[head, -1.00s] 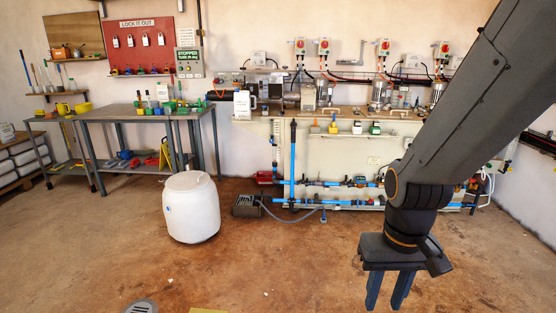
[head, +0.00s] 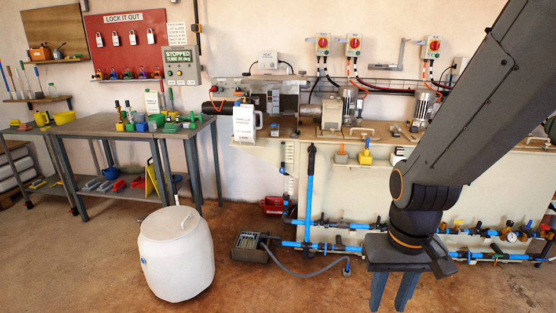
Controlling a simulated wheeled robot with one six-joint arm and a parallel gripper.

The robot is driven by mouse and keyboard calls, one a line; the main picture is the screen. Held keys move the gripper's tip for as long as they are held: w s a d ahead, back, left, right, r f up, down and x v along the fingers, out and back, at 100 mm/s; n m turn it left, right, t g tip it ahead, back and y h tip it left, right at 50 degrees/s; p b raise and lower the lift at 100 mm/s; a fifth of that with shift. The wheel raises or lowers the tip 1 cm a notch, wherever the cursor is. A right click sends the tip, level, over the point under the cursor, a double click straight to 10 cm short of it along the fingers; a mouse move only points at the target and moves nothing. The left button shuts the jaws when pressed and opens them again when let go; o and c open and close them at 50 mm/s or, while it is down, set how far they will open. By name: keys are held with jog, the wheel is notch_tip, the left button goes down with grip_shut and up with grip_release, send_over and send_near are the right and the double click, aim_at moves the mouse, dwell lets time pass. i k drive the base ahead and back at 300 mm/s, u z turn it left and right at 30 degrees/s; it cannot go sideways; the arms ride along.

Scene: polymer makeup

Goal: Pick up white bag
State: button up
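Pale, bag-like shapes (head: 14,172) lie stacked on a low rack at the far left edge of the head view. They are cut off by the picture edge and partly behind a metal bench, so I cannot tell one white bag apart. My gripper (head: 393,292) hangs pointing down at the lower right, far from them. Its two blue-grey fingers are apart with nothing visible between them. Their tips reach the bottom of the picture.
A white lidded drum (head: 176,254) stands on the brown floor left of centre. Metal workbenches (head: 125,128) line the left wall. A panel with blue pipes (head: 309,190) fills the right, with a dark box and hose (head: 250,248) on the floor before it. Front floor is clear.

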aim_at(244, 116)
jog(key=u, duration=0.2)
jog(key=i, duration=1.8)
jog(key=u, duration=0.2)
